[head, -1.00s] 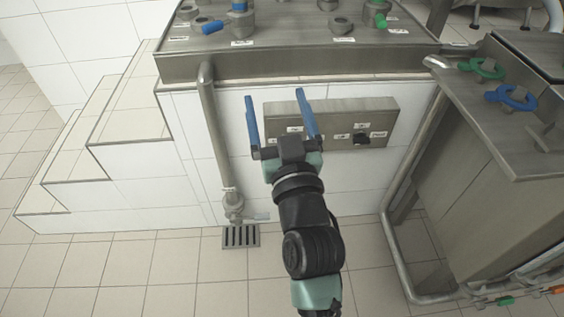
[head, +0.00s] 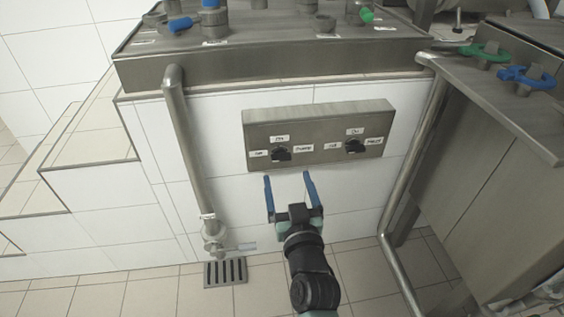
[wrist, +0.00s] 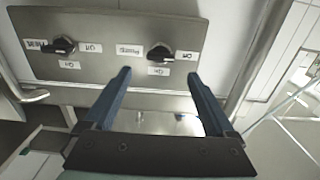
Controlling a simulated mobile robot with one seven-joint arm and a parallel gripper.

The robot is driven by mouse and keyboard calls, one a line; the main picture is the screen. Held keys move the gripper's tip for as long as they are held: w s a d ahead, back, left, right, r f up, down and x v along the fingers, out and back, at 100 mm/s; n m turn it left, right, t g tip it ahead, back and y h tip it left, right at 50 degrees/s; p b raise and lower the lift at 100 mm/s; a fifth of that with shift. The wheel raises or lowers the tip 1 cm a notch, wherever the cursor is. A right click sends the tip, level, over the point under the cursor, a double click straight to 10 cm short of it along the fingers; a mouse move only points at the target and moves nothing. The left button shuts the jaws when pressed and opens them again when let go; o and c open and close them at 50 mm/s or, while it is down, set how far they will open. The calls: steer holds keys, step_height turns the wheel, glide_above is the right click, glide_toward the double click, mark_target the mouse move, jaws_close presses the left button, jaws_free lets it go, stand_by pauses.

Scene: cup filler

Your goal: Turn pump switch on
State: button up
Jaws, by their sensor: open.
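A grey metal switch box (head: 318,127) is fixed to the white tiled wall, with two black rotary knobs. The left knob (head: 281,154) and right knob (head: 355,146) each have small white labels around them, with "On" above. My gripper (head: 287,174), with blue fingers, is open and empty, in the picture just below the left knob. In the wrist view the box appears upside down, with that knob (wrist: 160,52) beyond and between the open fingertips (wrist: 159,73).
A steel counter (head: 270,60) with valves and fittings overhangs the box. A vertical pipe (head: 187,140) with a tap stands to the left, above a floor drain (head: 226,272). A steel cabinet (head: 480,170) and pipe bound the right. The wall between is clear.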

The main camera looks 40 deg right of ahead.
mark_target(282, 160)
steer(key=b+x, duration=0.1)
steer(key=x, duration=0.6)
steer(key=shift+w, duration=0.15)
steer(key=c, duration=1.4)
